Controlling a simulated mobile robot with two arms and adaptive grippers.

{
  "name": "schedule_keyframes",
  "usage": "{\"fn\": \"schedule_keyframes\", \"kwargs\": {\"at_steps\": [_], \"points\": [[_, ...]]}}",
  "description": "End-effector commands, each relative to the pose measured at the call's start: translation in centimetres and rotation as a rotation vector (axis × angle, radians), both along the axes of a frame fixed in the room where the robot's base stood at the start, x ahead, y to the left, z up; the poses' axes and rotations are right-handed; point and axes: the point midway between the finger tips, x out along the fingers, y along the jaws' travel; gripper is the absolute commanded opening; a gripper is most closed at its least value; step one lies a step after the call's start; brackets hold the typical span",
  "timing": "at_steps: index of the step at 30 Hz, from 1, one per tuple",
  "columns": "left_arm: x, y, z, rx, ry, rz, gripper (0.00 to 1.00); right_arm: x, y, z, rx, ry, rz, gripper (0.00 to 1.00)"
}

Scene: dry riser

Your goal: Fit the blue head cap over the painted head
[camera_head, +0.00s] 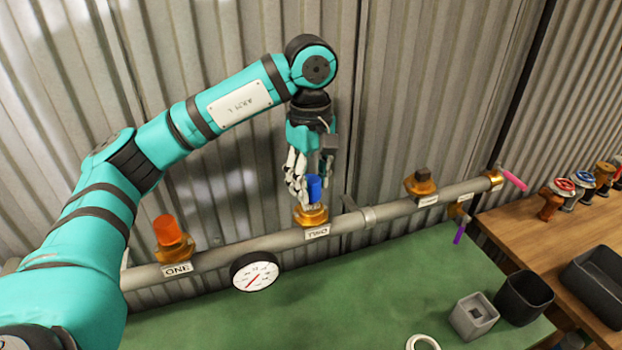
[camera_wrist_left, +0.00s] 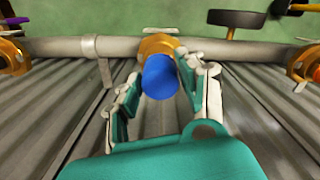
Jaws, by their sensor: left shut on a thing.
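The blue head cap (camera_head: 314,187) is upright at the middle outlet of the grey pipe, marked TWO. My left gripper (camera_head: 309,182) points down and is shut on the cap. In the left wrist view the blue cap (camera_wrist_left: 160,78) lies between the fingers, in front of the brass outlet (camera_wrist_left: 158,45). The brass fitting (camera_head: 311,215) shows just under the cap. The head itself is mostly hidden by cap and fingers. I cannot tell how far the cap sits over it. My right gripper is not in view.
An orange cap (camera_head: 167,230) stands on outlet ONE. A dark square head (camera_head: 422,175) shows at the right outlet. A round gauge (camera_head: 254,272) hangs below the pipe. Grey (camera_head: 474,316) and black (camera_head: 524,297) containers stand at right. The corrugated wall is close behind.

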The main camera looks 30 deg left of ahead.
Motion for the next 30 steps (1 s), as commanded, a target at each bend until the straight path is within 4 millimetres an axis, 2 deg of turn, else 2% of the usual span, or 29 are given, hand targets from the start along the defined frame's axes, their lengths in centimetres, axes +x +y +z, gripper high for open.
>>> {"fn": "schedule_keyframes", "kwargs": {"at_steps": [22,23,24,28,30], "points": [[0.0,0.0,-2.0,0.000,0.000,0.000,0.29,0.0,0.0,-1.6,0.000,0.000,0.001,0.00],[0.0,0.0,-1.8,0.000,0.000,0.000,0.44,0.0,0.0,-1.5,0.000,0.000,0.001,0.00],[0.0,0.0,-1.8,0.000,0.000,0.000,0.49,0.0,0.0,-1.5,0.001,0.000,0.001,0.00],[0.0,0.0,-1.8,0.000,0.000,0.000,0.66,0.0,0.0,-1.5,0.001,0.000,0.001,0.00],[0.0,0.0,-1.8,0.000,0.000,0.000,0.67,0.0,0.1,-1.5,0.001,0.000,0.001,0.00]]}}
